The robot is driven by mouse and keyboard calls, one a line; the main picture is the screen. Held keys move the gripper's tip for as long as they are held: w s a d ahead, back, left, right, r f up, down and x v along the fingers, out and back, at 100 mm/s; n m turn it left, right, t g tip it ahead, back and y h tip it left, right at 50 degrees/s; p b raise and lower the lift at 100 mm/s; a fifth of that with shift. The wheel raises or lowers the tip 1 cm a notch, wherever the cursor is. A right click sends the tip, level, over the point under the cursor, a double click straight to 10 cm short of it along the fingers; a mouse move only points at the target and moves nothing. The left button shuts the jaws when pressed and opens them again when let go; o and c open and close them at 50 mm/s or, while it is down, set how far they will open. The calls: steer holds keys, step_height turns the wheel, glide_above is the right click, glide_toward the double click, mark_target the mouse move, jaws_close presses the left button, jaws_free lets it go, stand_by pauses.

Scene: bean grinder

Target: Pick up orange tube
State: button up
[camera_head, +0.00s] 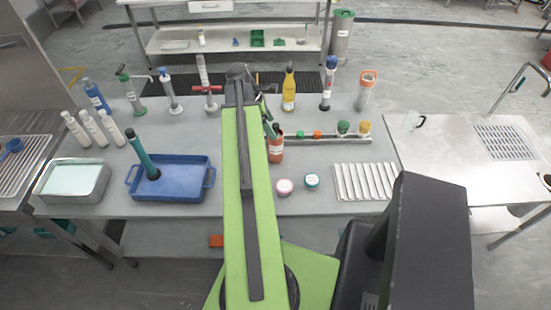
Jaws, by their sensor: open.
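A tall pale tube (365,95) with an orange top (369,77) stands upright at the back right of the grey table. A squat orange-red bottle (276,150) stands near the middle, just right of my green arm. I cannot tell for certain which one is the orange tube. My gripper (240,72) is at the far end of my arm, small and dark, over the table's back edge. It is open; its fingers are hard to make out. It is left of the orange-topped tube, and I see nothing held.
A yellow bottle (289,92) and a blue-topped tube (328,85) stand between my arm and the orange-topped tube. A rack (385,139) with small coloured caps lies in front. A blue tray (192,190) is at left, a ridged white tray (345,185) at right. Pumps and bottles line the back left.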

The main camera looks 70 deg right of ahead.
mark_target(276, 146)
steer(key=shift+x, duration=0.9)
steer(key=b+x, duration=0.5)
steer(key=shift+w+f, duration=0.15)
steer(key=shift+f, duration=0.05)
steer(key=shift+r, duration=0.2)
jaws_close()
